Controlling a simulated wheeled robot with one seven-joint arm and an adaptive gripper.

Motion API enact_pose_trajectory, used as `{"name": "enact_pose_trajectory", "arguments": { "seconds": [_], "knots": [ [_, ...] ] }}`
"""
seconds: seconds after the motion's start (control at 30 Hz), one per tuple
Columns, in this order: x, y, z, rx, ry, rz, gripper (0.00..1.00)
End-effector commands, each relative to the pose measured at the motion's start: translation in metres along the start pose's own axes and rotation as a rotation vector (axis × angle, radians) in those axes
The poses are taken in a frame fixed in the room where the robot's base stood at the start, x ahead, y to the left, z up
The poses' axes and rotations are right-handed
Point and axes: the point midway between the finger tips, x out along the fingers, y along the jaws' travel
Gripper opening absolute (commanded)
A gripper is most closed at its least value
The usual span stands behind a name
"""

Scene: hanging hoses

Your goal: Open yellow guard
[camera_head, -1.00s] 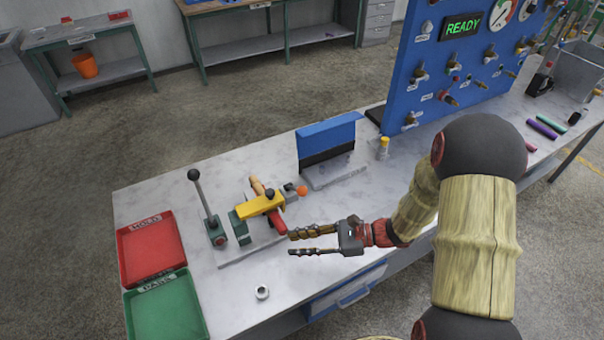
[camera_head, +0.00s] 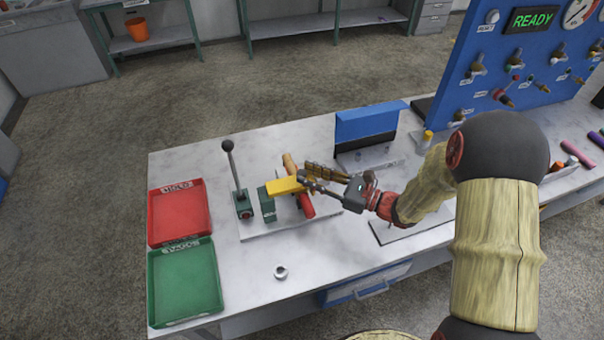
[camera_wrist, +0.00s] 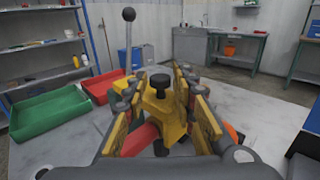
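The yellow guard (camera_head: 284,186) is a short yellow bar on a small clamp fixture on the bench, beside a green block (camera_head: 266,204). In the wrist view the guard (camera_wrist: 163,112) has a black knob (camera_wrist: 160,81) on it. My gripper (camera_head: 304,172) is at the guard's right end. In the wrist view my gripper (camera_wrist: 158,88) is open, with one finger on each side of the guard. I cannot tell whether either finger touches it. A red cylinder (camera_head: 306,206) lies below the guard, partly hidden by it.
A black-knobbed lever (camera_head: 234,172) stands left of the fixture. Red (camera_head: 180,214) and green (camera_head: 184,283) trays lie farther left. A metal nut (camera_head: 281,272) lies in front. A blue-topped stand (camera_head: 366,124) is behind, with a blue panel (camera_head: 480,75) at right.

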Motion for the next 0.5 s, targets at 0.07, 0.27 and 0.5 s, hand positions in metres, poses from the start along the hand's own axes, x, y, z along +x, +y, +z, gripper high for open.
{"name": "enact_pose_trajectory", "arguments": {
  "seconds": [0.07, 0.27, 0.5],
  "knots": [
    [0.011, 0.0, -0.001, -0.002, 0.001, 0.003, 0.27],
    [0.025, 0.0, 0.0, -0.001, 0.001, 0.001, 0.27],
    [0.027, -0.001, 0.0, 0.0, 0.0, -0.001, 0.27]
  ]
}}
